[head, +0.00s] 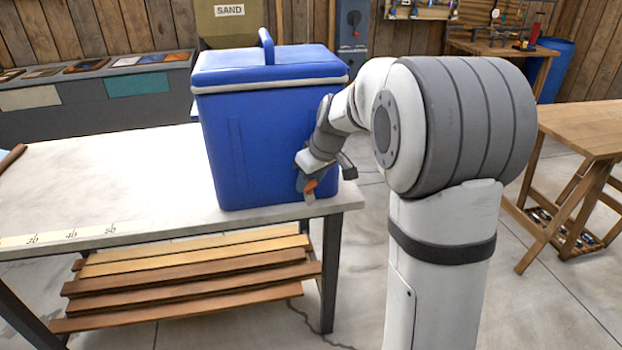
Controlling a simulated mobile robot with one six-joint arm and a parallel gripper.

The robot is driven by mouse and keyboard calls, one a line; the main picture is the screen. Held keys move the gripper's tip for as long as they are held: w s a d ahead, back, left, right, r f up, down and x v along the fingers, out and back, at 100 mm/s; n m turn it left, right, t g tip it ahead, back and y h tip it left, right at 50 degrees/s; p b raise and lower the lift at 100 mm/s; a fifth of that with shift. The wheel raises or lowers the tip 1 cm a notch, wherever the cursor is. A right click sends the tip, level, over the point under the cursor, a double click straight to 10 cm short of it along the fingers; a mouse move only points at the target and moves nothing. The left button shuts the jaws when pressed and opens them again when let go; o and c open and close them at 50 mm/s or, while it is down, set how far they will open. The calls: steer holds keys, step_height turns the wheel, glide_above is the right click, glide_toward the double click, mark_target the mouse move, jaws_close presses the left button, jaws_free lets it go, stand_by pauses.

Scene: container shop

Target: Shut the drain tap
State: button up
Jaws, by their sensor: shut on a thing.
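A blue cool box (258,145) with a closed lid stands upright at the right end of the workbench. My gripper (309,186) is at the lower right part of the box's front. It is shut on a small orange piece (311,185), which looks like the handle of the drain tap. A small pale tip shows just below the orange piece. My wrist and fingers hide most of the tap, so whether it is open or shut cannot be told. No water is visible.
Planks (190,275) lie on the shelf below. A wooden table (585,130) stands at the right. A low grey counter (90,105) runs along the back.

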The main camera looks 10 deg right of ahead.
steer(key=shift+c, duration=0.7)
steer(key=shift+r+m, duration=0.1)
steer(key=shift+m, duration=0.2)
steer(key=shift+a+m+t+h+p, duration=0.1)
steer(key=shift+m+t+h+p, duration=0.25)
steer(key=shift+m+p, duration=0.45)
steer(key=shift+m+h+p, duration=0.35)
steer(key=shift+m+h, duration=0.3)
steer(key=shift+m, duration=1.05)
steer(key=o, duration=0.7)
steer(key=v, duration=0.7)
steer(key=shift+s+r+p, duration=0.2)
steer(key=shift+r+p, duration=0.1)
steer(key=shift+p, duration=0.15)
